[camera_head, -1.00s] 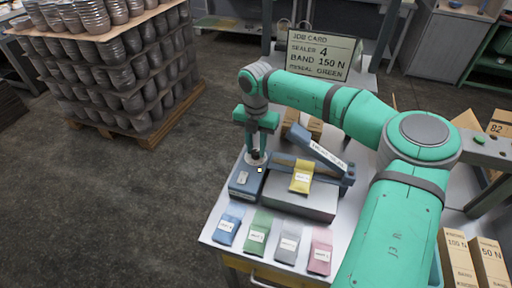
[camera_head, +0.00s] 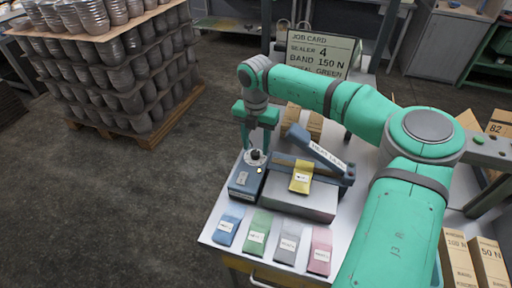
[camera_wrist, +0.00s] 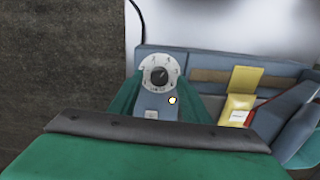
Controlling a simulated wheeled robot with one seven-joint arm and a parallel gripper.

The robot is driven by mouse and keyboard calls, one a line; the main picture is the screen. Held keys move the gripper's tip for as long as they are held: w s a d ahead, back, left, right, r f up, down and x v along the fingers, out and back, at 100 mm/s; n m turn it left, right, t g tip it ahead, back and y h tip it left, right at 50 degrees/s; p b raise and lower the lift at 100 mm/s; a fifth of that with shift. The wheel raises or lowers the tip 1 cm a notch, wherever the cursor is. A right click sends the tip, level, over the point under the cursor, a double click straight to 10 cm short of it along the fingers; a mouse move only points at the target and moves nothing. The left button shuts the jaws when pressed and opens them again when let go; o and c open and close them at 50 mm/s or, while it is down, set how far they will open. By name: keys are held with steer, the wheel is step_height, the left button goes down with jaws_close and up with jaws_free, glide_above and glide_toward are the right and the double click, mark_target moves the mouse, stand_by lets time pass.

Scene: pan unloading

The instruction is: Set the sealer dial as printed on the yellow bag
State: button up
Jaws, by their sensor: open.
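The sealer dial (camera_head: 256,157) is a round light disc with a dark knob, on top of the blue-grey control box (camera_head: 246,180). In the wrist view the dial (camera_wrist: 158,73) shows marks around its rim, too small to read. The yellow bag (camera_head: 301,177) lies on the sealer (camera_head: 305,201) under the raised arm of the press; its white label is too small to read. It also shows in the wrist view (camera_wrist: 239,97). My gripper (camera_head: 257,143) is open and empty, just above the dial, with its fingers on either side.
Blue (camera_head: 227,225), green (camera_head: 258,233), grey (camera_head: 288,242) and pink (camera_head: 319,250) bags lie along the table's front. A job card (camera_head: 322,52) reading "SEALER 4, BAND 150 N" stands behind. Cardboard boxes (camera_head: 470,258) stand at right. A pallet of pans (camera_head: 115,70) is at left.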

mark_target(256, 152)
step_height(256, 152, up, 9)
stand_by(0.3)
stand_by(0.5)
